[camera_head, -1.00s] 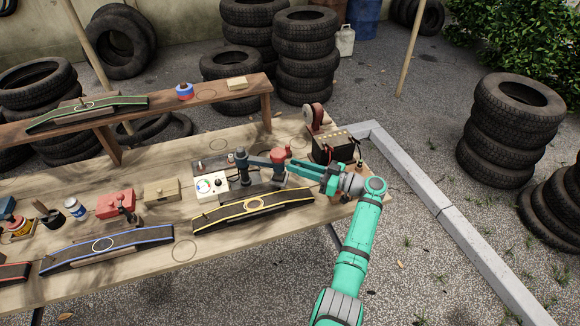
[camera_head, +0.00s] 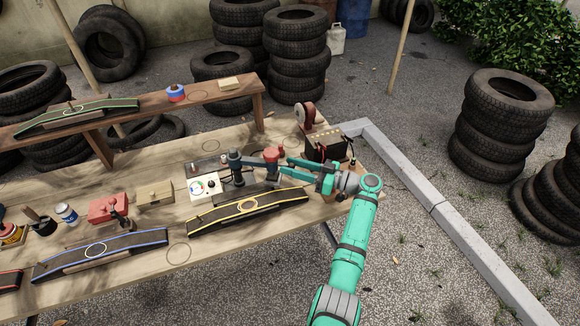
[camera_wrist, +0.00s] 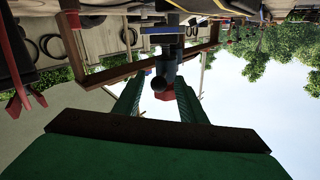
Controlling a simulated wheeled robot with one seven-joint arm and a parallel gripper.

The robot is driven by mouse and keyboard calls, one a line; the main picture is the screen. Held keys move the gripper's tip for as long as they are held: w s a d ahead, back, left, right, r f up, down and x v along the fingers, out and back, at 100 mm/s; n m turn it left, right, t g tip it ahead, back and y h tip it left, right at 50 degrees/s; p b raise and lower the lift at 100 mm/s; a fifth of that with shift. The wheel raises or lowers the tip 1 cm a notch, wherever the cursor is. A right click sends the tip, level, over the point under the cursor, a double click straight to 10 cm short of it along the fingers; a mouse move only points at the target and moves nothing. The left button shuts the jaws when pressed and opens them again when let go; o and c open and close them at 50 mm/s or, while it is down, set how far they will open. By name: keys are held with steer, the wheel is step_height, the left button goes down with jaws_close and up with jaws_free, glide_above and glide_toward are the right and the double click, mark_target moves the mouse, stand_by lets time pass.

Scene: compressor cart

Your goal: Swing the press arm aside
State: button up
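The press arm (camera_head: 252,158) is a dark grey bar reaching right from an upright post (camera_head: 236,165) on the table, with a red knob (camera_head: 272,154) at its free end. My gripper (camera_head: 286,168) comes in from the right, with its two teal fingers spread and their tips just short of the knob. In the wrist view, my gripper (camera_wrist: 158,95) is open. A dark round end (camera_wrist: 159,83) and a bit of red (camera_wrist: 166,95) show between the fingers there. I see no clear contact.
A yellow-edged ramp (camera_head: 246,212) lies in front of the press. A white panel with dials (camera_head: 203,186) sits left of the post. Open gravel lies right of the table.

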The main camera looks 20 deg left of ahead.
steer(key=d, duration=1)
steer(key=shift+w, duration=0.15)
steer(key=shift+c, duration=0.7)
